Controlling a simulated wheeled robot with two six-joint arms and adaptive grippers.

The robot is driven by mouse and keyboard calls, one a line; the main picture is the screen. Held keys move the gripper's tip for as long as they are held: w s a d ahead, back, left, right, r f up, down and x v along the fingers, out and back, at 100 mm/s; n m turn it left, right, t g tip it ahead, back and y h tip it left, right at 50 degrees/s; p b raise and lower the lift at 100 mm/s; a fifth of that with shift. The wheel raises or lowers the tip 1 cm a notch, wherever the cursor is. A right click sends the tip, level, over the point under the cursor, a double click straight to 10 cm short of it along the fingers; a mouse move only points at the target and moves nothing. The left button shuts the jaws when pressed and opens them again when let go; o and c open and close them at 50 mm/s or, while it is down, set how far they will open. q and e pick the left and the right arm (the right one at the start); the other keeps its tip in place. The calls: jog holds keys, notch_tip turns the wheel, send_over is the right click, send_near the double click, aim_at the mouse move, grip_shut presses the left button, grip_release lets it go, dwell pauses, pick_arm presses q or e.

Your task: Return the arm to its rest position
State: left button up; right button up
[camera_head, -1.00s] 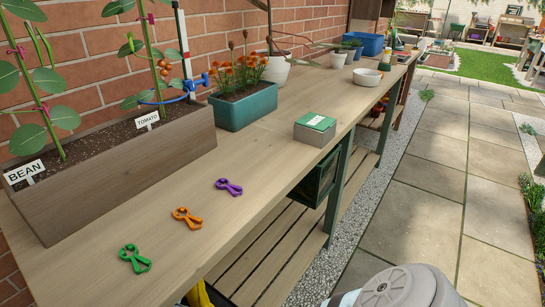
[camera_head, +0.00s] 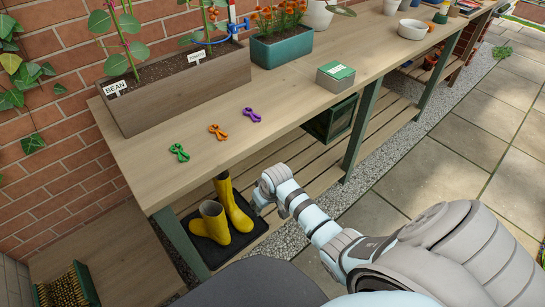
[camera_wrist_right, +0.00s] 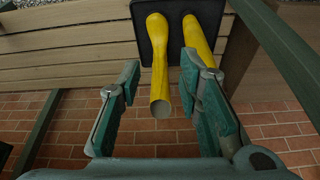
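My right arm (camera_head: 315,222) comes in from the lower right of the head view and reaches over the paving. My right gripper (camera_head: 260,199) is at its far end, in front of the bench and close to the yellow boots (camera_head: 222,212) in the picture. In the right wrist view my right gripper (camera_wrist_right: 160,75) is open. Its two green-padded fingers are wide apart, with nothing held between them. The yellow boots also show beyond the fingers in that view (camera_wrist_right: 158,60). My left gripper is not in view.
The bench (camera_head: 170,120) holds a wooden planter (camera_head: 185,95), a teal planter (camera_head: 282,47), a grey box with a green top (camera_head: 335,77), and green (camera_head: 179,152), orange (camera_head: 217,131) and purple (camera_head: 251,115) clips. The boots stand on a dark tray (camera_head: 197,252). Paving at right is clear.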

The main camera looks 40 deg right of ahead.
jog(key=shift+s+d+r+n, duration=0.3)
jog(key=shift+s, duration=0.1)
